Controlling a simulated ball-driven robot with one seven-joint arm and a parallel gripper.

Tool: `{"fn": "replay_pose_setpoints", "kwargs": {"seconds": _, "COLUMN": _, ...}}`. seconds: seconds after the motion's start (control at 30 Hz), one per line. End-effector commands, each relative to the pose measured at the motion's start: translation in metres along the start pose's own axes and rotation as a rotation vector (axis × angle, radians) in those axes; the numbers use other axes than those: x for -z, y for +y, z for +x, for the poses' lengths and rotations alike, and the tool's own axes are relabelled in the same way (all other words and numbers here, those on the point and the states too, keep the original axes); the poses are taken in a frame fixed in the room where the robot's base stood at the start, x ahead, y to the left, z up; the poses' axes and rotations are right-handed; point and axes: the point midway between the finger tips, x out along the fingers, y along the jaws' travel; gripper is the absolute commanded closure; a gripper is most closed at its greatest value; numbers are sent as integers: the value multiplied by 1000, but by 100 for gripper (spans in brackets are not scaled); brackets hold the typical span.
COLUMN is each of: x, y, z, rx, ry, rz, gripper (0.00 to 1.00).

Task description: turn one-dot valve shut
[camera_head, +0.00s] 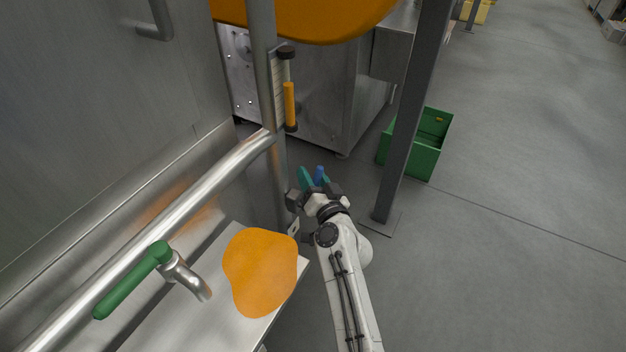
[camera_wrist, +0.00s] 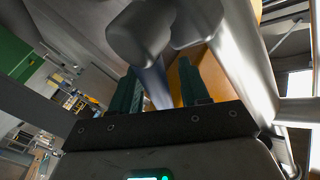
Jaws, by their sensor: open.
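My gripper (camera_head: 314,179) is in the middle of the head view, beside the upright pipe, with its two teal fingers apart. A small blue piece (camera_head: 319,174) shows between or just beyond the fingers; it may be a valve handle, but I cannot tell. In the wrist view my gripper (camera_wrist: 157,88) is open, with a grey-blue bar between the fingers and a dark rounded part (camera_wrist: 140,35) above them. A green lever (camera_head: 130,282) sits on the slanted pipe at lower left, well away from my gripper. I can make out no dot marks on any valve.
An upright pipe (camera_head: 262,60) with an orange-filled gauge (camera_head: 289,100) stands left of my gripper. A grey post (camera_head: 408,120) stands to the right, with a green crate (camera_head: 428,150) behind it. Orange liquid lies on the metal tray (camera_head: 190,325). Floor at right is clear.

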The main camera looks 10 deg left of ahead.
Motion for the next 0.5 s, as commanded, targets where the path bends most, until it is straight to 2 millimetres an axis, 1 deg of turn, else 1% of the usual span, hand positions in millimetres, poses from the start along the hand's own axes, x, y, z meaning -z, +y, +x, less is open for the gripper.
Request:
{"fn": "replay_pose_setpoints", "kwargs": {"seconds": 0.17, "x": 0, "y": 0, "z": 0, "rx": 0, "ry": 0, "rz": 0, "gripper": 55}}
{"fn": "replay_pose_setpoints", "kwargs": {"seconds": 0.2, "x": 0, "y": 0, "z": 0, "rx": 0, "ry": 0, "rz": 0, "gripper": 56}}
{"fn": "replay_pose_setpoints", "kwargs": {"seconds": 0.5, "x": 0, "y": 0, "z": 0, "rx": 0, "ry": 0, "rz": 0, "gripper": 85}}
